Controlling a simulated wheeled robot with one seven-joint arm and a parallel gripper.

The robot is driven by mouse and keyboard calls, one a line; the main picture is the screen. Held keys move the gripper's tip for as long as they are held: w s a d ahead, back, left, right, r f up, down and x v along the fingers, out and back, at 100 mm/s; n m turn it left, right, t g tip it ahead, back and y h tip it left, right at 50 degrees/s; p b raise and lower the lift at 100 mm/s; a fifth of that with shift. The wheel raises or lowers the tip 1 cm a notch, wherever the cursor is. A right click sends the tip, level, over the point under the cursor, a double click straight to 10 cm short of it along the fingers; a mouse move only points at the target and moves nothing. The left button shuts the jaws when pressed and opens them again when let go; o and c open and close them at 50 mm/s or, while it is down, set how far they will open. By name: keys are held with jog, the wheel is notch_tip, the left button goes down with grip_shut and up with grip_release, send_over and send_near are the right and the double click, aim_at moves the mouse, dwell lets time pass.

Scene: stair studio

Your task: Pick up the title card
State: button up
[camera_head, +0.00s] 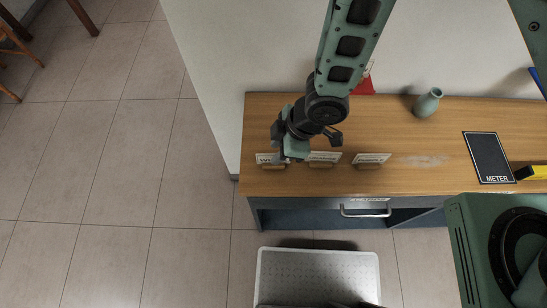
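Three small white cards in wooden holders stand in a row near the front left of the wooden desktop: a left card (268,159), a middle card (324,157) and a right card (372,158). Their print is too small to read, so I cannot tell which is the title card. My gripper (291,153) is over the left end of the desk, at the left and middle cards, and covers part of them. Its fingers are too small and dark to tell whether they are open or touch a card.
A black METER board (488,157) lies at the right, with a yellow-and-black object (534,172) beside it. A green vase (428,102) and a red object (364,84) stand at the back. The desktop (420,181) is clear right of the cards. A drawer handle (365,209) juts out in front.

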jog(key=shift+x, duration=1.45)
grip_shut()
jog(key=shift+r, duration=0.15)
notch_tip(320, 180, up, 10)
jog(key=shift+f, duration=0.15)
